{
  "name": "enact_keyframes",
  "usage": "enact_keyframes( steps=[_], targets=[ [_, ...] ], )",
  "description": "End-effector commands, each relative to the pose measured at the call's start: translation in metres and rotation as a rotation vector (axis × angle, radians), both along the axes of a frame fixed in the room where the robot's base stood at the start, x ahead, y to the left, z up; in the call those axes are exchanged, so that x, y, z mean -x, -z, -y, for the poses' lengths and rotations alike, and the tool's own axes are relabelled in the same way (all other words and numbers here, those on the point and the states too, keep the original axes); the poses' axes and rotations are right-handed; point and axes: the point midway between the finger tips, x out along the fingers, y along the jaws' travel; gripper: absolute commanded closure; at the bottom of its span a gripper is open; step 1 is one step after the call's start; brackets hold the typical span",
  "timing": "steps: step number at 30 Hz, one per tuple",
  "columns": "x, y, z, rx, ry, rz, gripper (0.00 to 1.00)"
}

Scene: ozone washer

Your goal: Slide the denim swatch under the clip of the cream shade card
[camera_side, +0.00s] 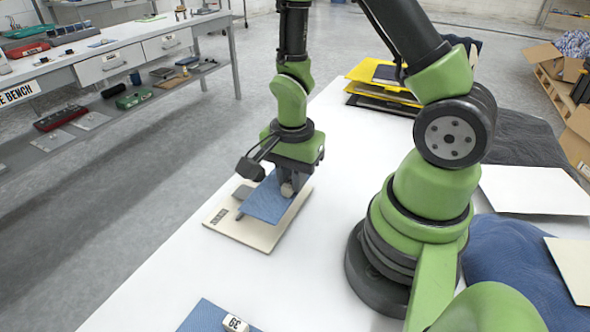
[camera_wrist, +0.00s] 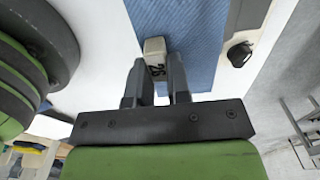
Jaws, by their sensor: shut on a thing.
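The cream shade card (camera_side: 253,236) lies flat on the white table, with a printed label near its left corner. The denim swatch (camera_side: 266,203) is blue and lies over the card's middle; I cannot tell whether it touches the card. It also fills the top middle of the wrist view (camera_wrist: 185,25). My gripper (camera_side: 288,184) is shut on the swatch's small cream numbered block (camera_wrist: 155,50), at the swatch's near end in the wrist view. A dark clip (camera_side: 241,191) shows at the swatch's left edge, and beside the swatch in the wrist view (camera_wrist: 238,54). I cannot tell whether any swatch edge is under it.
Another blue swatch (camera_side: 205,317) with a numbered block (camera_side: 235,323) lies at the table's front. Dark cloth (camera_side: 525,140), blue cloth (camera_side: 505,258) and pale boards (camera_side: 530,190) lie to the right. Bare table surrounds the card.

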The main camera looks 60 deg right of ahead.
Motion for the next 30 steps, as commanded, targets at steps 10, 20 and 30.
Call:
enact_keyframes(
  steps=[10, 20, 30],
  targets=[
    [0.0, 0.008, 0.001, 0.001, 0.002, -0.004, 1.0],
    [0.0, 0.036, 0.001, 0.001, 0.005, -0.004, 1.0],
    [0.0, 0.055, 0.001, 0.001, 0.004, -0.001, 1.0]
  ],
)
